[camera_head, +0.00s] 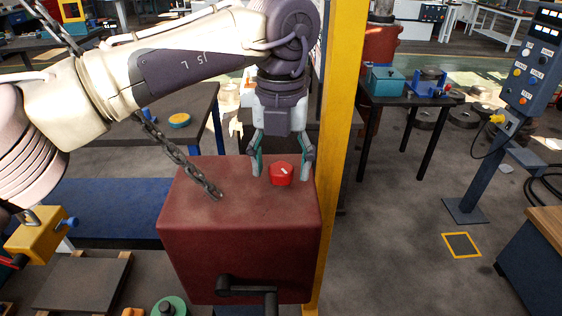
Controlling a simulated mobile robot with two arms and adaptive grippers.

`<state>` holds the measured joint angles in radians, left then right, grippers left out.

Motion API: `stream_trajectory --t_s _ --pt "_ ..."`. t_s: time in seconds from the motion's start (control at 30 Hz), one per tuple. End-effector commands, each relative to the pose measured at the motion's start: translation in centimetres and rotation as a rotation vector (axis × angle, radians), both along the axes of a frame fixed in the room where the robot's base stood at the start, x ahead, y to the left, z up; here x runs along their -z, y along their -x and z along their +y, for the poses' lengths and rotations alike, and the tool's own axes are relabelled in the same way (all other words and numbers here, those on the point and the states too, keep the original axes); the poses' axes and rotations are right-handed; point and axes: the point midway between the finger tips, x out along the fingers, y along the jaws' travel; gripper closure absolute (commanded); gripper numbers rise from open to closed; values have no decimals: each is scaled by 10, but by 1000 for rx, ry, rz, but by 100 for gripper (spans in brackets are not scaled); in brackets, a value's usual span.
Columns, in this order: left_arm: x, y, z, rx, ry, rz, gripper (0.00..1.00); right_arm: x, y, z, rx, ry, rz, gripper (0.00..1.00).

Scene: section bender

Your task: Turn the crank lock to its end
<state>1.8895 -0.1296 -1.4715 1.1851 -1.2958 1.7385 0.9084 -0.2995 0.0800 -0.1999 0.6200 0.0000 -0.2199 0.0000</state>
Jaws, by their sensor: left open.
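A red knob (281,174) with a pale mark sits on top of a dark red box-shaped housing (215,240), near its back right. My left gripper (282,170) points down just over the knob. Its fingers are open, one to each side of the knob, and I see a gap on both sides. I cannot tell whether the tips touch the housing's top. A black crank handle (247,289) is on the housing's front face, low down. I cannot tell from its look which of the two is the crank lock. My right gripper is not in view.
A chain (180,158) hangs across the left of the housing's top. A yellow post (341,120) stands close to the right of my gripper. A control panel (533,70) on a stand is at the right. The floor between post and panel is mostly free.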

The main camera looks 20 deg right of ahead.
Motion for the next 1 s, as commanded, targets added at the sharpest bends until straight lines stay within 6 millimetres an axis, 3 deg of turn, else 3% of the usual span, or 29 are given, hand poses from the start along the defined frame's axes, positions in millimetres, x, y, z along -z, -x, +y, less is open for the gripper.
stream_trajectory --t_s 0.17,0.5,0.7,1.0 --pt "-11 -1 0 -2 1 -3 34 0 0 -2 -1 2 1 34" --pt "-80 -1 -1 -3 1 -3 34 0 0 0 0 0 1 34" --pt "-110 -1 -1 -1 1 -2 34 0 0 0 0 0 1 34" --pt "-120 0 0 1 0 1 34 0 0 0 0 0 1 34"
